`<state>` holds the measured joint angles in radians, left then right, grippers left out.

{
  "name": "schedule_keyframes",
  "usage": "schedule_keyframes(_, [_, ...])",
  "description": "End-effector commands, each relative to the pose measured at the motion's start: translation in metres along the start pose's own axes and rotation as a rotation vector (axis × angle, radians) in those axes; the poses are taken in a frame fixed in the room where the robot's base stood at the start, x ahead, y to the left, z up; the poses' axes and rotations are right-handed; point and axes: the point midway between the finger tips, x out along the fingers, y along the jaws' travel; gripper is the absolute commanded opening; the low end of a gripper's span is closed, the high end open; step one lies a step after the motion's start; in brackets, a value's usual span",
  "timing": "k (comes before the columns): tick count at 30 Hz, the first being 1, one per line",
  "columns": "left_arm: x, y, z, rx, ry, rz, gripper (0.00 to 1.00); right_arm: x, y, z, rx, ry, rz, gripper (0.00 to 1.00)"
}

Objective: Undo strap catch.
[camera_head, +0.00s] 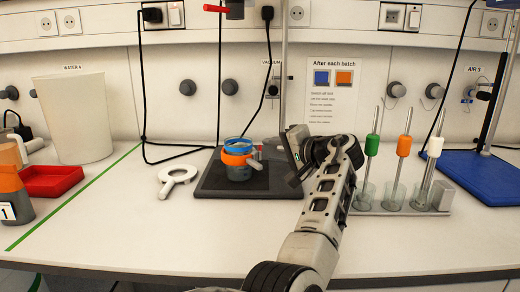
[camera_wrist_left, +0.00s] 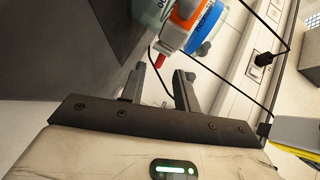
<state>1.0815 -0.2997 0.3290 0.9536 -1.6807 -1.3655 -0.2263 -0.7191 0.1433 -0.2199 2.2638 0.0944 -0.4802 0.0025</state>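A jar (camera_head: 238,172) with a blue rim and an orange strap (camera_head: 236,160) stands on a dark plate (camera_head: 215,186). A pale lever-like part (camera_head: 254,165) sticks out at the strap's right side. My right gripper is not in view.
A white ring with a handle (camera_head: 175,179) lies left of the plate. A rack (camera_head: 400,208) with glasses and coloured-handled rods stands right of my arm. A red tray (camera_head: 50,181) and white bin (camera_head: 75,120) are at left. A stand's pole rises behind the plate.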

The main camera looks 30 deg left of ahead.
Motion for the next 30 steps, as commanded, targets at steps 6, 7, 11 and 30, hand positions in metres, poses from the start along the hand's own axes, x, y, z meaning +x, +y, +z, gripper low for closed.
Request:
schedule_keyframes(6, [0.039, -0.001, 0.0, 0.0, -0.002, -0.001, 0.31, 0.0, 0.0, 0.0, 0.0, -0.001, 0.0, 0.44])
schedule_keyframes(7, [0.043, -0.001, 0.0, 0.0, -0.001, -0.001, 0.31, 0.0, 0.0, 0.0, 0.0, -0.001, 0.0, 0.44])
schedule_keyframes(11, [0.054, 0.0, 0.0, 0.0, -0.001, -0.001, 0.31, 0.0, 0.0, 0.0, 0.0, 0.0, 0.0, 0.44])
schedule_keyframes(30, [0.058, 0.0, 0.0, -0.001, 0.001, 0.0, 0.0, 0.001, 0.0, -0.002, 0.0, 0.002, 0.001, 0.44])
